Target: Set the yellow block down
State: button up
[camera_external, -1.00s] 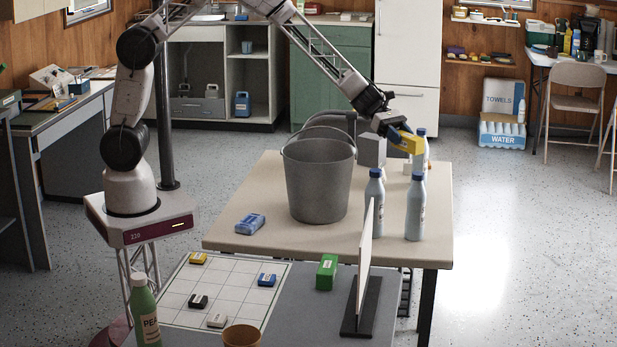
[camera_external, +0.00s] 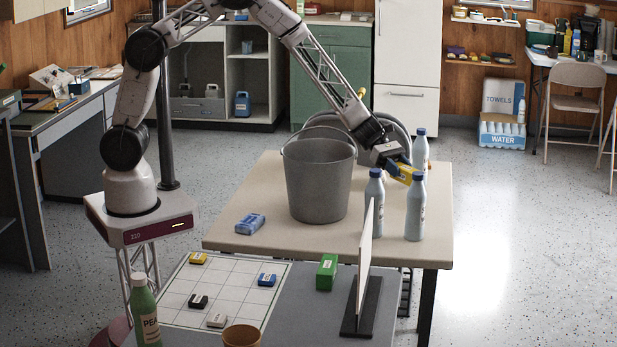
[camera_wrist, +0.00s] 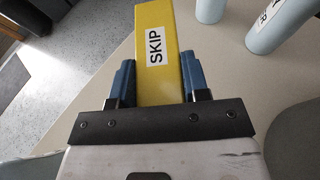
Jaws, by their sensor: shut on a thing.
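The yellow block (camera_external: 404,175) is between the blue fingers of my gripper (camera_external: 398,169), over the far right part of the beige table (camera_external: 285,250). In the wrist view the same yellow block (camera_wrist: 157,25) has a label reading SKIP, and both fingers of my gripper (camera_wrist: 158,80) press on its sides. It sticks out past the fingertips, with the table top beyond it. I cannot tell whether the block touches the table.
Pale blue bottles (camera_external: 415,208) stand close to the block, in front and behind. A large grey bucket (camera_external: 318,185) is left of it. A blue block (camera_external: 250,223) lies at the table's left. A white upright panel (camera_external: 366,260) stands in front. Bare table shows between bucket and bottles.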

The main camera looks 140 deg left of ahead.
send_over(398, 208)
jog(key=shift+s+a+f, duration=0.1)
jog(key=shift+s+f, duration=0.05)
jog(key=shift+f, duration=2.7)
jog(key=shift+f, duration=1.9)
jog(key=shift+f, duration=0.15)
jog(key=o, duration=1)
